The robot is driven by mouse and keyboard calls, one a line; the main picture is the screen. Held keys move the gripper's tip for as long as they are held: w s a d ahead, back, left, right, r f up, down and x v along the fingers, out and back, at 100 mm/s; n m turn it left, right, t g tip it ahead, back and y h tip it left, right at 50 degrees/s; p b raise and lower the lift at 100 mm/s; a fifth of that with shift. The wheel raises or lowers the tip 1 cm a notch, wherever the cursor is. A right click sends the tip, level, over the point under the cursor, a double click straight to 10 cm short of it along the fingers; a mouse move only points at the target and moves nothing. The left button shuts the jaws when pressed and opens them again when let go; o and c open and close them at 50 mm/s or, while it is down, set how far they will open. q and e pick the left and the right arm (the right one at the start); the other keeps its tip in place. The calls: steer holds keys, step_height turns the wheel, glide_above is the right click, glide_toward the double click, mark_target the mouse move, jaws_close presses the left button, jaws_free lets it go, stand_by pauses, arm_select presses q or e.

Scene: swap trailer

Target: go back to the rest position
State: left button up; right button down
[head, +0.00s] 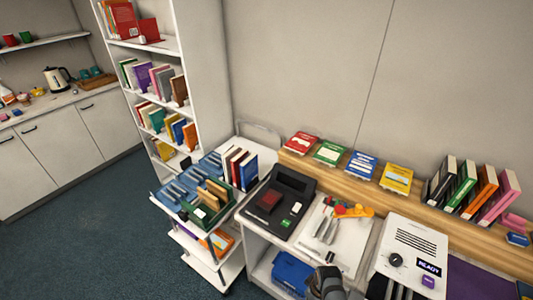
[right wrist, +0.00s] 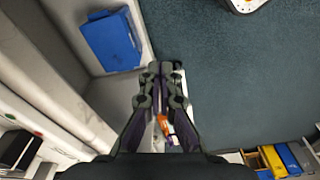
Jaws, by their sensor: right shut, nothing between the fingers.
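My right gripper (right wrist: 160,72) points away from the camera in the right wrist view, its dark fingertips together with nothing held. An orange and purple thing shows in the gap between its finger links, beyond them; I cannot tell what it is. In the head view a dark gripper part (head: 328,284) shows at the bottom edge, in front of the worktop and right of the blue bin (head: 293,272). That bin also shows at upper left in the right wrist view (right wrist: 110,40). My left gripper is in neither view.
A worktop carries a black device (head: 281,200), a white tray (head: 335,240) with tools, and a white machine (head: 410,257) reading READY. A book cart (head: 198,246) stands left of it, before a tall bookshelf (head: 205,75). Dark carpet (head: 90,220) is clear at left.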

steer(key=s+d+f+m+b, duration=0.2)
steer(key=s+d+f+b, duration=0.1)
steer(key=s+f, duration=0.6)
steer(key=s+d+f+m+b, duration=0.25)
steer(key=s+f, duration=0.45)
steer(key=f, duration=0.4)
arm_select(q)
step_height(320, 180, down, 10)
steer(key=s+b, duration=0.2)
steer(key=b, duration=0.1)
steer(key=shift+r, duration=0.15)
arm_select(e)
steer(key=s+d+f+m, duration=0.1)
steer(key=s+d+f, duration=0.1)
steer(key=s, duration=0.2)
steer(key=s+d+f+m+h, duration=0.1)
steer(key=s+d+f, duration=0.1)
steer(key=s, duration=0.3)
steer(key=s+d+f+m, duration=0.1)
steer(key=s+d+f, duration=0.1)
steer(key=s+f, duration=0.2)
steer(key=shift+s+d+h, duration=0.3)
steer(key=shift+s+d, duration=0.05)
steer(key=shift+s, duration=0.3)
steer(key=shift+f+m, duration=0.1)
steer(key=shift+m, duration=0.15)
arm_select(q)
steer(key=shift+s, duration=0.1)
